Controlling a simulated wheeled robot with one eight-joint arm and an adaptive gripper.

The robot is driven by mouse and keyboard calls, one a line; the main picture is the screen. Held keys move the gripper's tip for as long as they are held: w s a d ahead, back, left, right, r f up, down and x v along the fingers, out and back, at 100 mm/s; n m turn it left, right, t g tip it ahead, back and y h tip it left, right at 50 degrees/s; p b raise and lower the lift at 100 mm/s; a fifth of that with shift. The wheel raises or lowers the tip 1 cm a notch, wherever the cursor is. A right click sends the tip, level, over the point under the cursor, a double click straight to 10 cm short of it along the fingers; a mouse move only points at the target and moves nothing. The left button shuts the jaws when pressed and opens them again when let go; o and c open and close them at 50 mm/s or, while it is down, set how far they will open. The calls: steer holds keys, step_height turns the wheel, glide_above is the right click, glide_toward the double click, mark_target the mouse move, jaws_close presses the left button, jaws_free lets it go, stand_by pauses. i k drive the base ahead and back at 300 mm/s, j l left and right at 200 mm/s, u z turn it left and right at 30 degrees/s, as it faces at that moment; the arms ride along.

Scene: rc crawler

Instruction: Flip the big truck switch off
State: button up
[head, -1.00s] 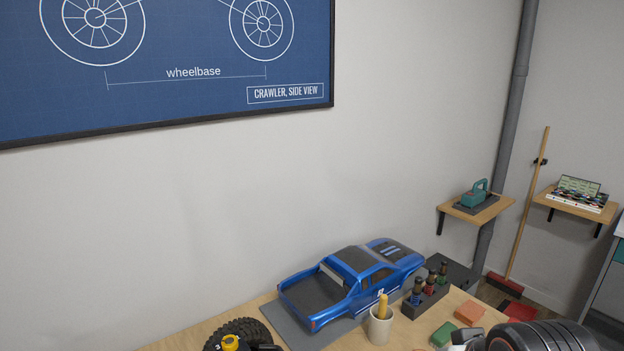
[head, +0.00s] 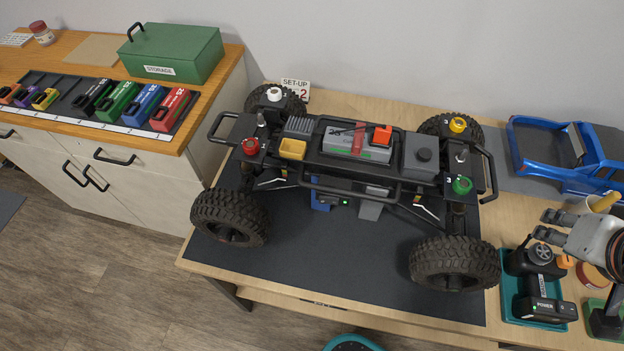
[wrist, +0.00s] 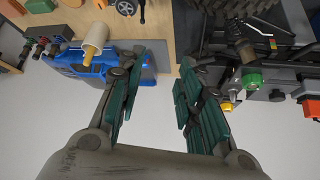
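The big truck is a bare black crawler chassis (head: 365,190) with large tyres, standing on a dark mat. A small black part with a lit green light (head: 345,202) is on its near side, between a blue piece and a grey piece; it looks like the switch, but its lever position is too small to tell. My gripper (head: 544,226) is at the right edge of the head view, to the right of the truck and apart from it. In the wrist view, my gripper (wrist: 162,60) has its fingers spread with nothing between them. Part of the truck (wrist: 275,75) shows at the right there.
A teal tray (head: 540,315) with a controller stands at the bench's front right. A blue truck body (head: 575,160) lies behind my gripper, with a cup (wrist: 97,36) nearby. A side cabinet at left holds a green storage box (head: 172,52) and coloured packs.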

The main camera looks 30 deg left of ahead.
mark_target(322, 200)
steer(key=u, duration=1.35)
